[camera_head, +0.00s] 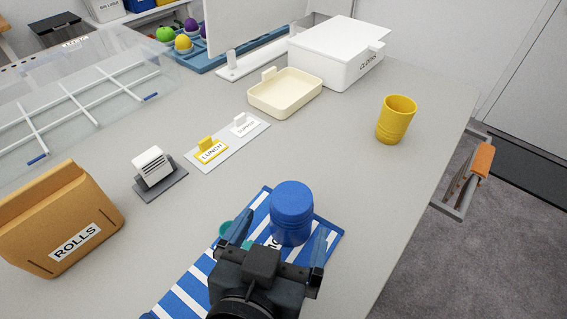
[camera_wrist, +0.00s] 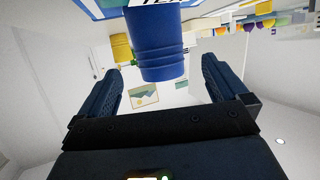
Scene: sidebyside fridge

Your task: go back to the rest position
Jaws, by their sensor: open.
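My gripper (camera_head: 277,244) is in the lower middle of the head view, open, with its two blue fingers spread apart. A blue ribbed cup (camera_head: 292,214) stands at the far end of the blue and white striped mat (camera_head: 185,290), just beyond the fingertips. In the wrist view the blue cup (camera_wrist: 155,45) shows at the top, ahead of my gripper (camera_wrist: 160,85), and nothing is held between the fingers. Whether a finger touches the cup I cannot tell. A teal thing partly hidden by my left finger lies on the mat.
A yellow cup (camera_head: 396,120) stands at the right. A cream tray (camera_head: 285,95) and a white lidded box (camera_head: 335,58) are behind. Lunch and second label cards (camera_head: 228,145), a small grey holder (camera_head: 155,170) and a brown ROLLS box (camera_head: 60,220) stand left. A clear divided bin (camera_head: 80,90) is far left.

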